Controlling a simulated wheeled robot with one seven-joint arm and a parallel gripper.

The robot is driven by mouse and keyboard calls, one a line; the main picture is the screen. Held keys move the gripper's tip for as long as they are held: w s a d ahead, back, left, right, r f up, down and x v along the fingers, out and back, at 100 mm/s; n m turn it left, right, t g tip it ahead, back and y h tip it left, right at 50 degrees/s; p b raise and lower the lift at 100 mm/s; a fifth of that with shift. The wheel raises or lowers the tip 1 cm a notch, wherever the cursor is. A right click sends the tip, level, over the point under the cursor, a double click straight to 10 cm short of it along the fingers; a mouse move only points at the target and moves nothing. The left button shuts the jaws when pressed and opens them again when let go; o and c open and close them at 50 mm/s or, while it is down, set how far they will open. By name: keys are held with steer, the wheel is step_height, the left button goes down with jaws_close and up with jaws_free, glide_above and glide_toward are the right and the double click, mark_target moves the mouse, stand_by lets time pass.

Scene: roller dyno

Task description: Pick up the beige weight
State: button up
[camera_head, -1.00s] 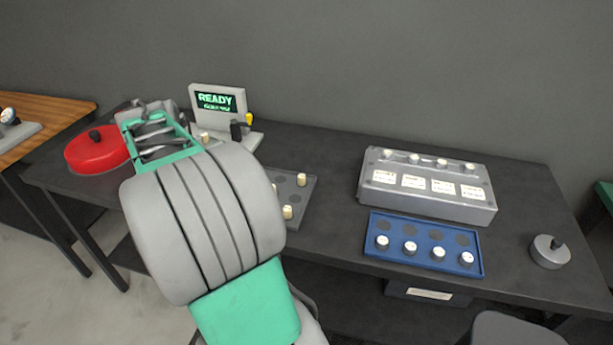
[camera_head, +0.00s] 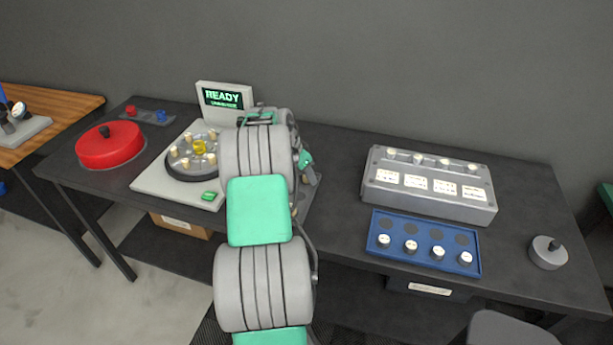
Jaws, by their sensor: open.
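Several short beige weights (camera_head: 185,163) stand around a round disc on a pale machine at the left, with a yellow knob (camera_head: 199,147) at the disc's middle. A dark grey tray (camera_head: 313,193) lies right of the machine, mostly hidden by my arm; any beige weights on it are hidden or too small to tell apart. My gripper (camera_head: 309,170) shows only in part at the right side of my wrist, over the tray. It is open. Its fingertips are mostly hidden, and I see nothing held.
A screen reading READY (camera_head: 222,97) stands behind the machine. A red round lid (camera_head: 109,146) is at the left. A blue tray (camera_head: 384,255) with several white-topped pieces and a grey box (camera_head: 428,207) are at the right. A grey knobbed weight (camera_head: 547,255) sits far right.

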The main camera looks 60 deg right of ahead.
jaws_close()
stand_by(0.4)
